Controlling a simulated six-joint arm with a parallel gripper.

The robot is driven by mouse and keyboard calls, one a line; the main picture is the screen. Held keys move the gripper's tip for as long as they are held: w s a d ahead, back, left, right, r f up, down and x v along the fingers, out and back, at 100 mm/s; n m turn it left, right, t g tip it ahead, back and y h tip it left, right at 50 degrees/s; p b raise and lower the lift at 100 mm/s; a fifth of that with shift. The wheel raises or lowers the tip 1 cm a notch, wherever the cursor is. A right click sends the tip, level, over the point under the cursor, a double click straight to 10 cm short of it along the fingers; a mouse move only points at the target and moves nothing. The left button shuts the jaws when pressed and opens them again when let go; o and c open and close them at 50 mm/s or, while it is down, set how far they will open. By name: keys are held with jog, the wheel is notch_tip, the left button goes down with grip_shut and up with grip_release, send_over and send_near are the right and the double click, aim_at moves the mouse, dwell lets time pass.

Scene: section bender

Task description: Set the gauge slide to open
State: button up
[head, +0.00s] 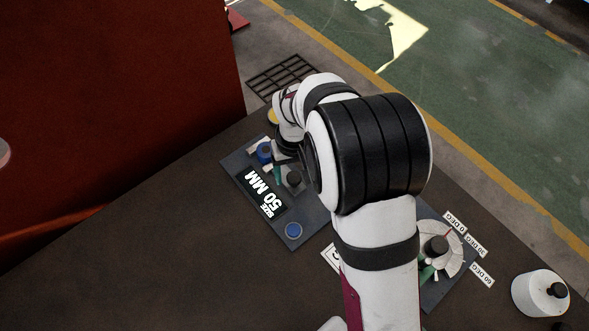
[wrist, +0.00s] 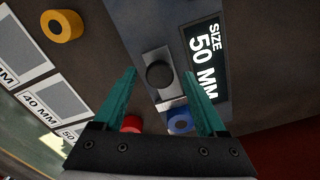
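The gauge slide appears to be a dark round knob (wrist: 159,75) on a bare metal plate, beside the size display (wrist: 203,62) that reads 50 MM. In the head view the knob (head: 294,178) shows on the panel next to the same display (head: 262,193). My gripper (wrist: 159,74) is open, with its two teal fingers apart on either side of the knob in the wrist view. I cannot tell whether they touch it or how high they are. In the head view my arm hides most of the gripper; a teal finger shows beside the knob.
A blue ring (wrist: 180,122) and a red ring (wrist: 131,124) sit near the fingers. A yellow ring (wrist: 62,26) and size cards (wrist: 45,102) lie to the left. A degree dial (head: 440,250) and a white lidded cylinder (head: 540,294) stand at the right. The left bench is clear.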

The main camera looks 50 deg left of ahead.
grip_shut()
dwell(1.2)
